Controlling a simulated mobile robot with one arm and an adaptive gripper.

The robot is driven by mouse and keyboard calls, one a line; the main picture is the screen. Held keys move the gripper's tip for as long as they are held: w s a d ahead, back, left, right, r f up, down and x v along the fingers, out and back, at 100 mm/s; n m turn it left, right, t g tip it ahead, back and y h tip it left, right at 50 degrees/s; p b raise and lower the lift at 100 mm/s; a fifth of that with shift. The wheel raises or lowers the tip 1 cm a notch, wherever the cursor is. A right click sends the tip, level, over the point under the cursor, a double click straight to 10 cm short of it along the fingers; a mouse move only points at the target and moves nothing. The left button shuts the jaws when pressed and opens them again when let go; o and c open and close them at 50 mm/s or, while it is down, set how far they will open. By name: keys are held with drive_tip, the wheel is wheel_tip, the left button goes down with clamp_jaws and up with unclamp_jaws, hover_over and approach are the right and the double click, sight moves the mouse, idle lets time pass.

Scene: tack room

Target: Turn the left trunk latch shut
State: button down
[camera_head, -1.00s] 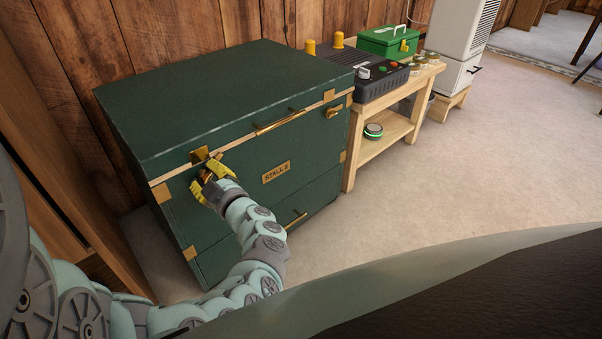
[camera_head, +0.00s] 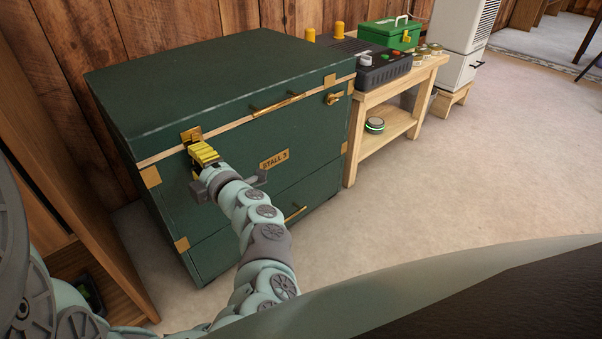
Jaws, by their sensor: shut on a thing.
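The dark green trunk (camera_head: 230,190) stands against the wood wall with its lid down and a brass "STALL 3" plate (camera_head: 274,160) on its front. The left latch shows as a brass plate (camera_head: 191,133) at the lid seam; its lower, turning part is hidden behind my gripper. My gripper (camera_head: 204,153), with yellow fingertips, is shut on the left latch at the trunk's front left. The fingers lie turned on their side. The latch's exact angle cannot be seen. The right latch (camera_head: 333,98) is brass and sits near the trunk's right corner, apart from my gripper.
A brass lid handle (camera_head: 278,103) and a lower handle (camera_head: 295,214) stick out of the trunk front. A wooden bench (camera_head: 400,87) stands to the right, carrying a black device (camera_head: 384,72) and a green box (camera_head: 390,34). A wooden cabinet (camera_head: 60,190) is close on the left. The right floor is clear.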

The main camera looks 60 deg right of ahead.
drive_tip(key=shift+n+b, duration=0.3)
drive_tip(key=shift+n, duration=0.3)
drive_tip(key=c, duration=0.6)
unclamp_jaws()
drive_tip(key=shift+v, duration=6.1)
drive_tip(key=shift+w, duration=0.1)
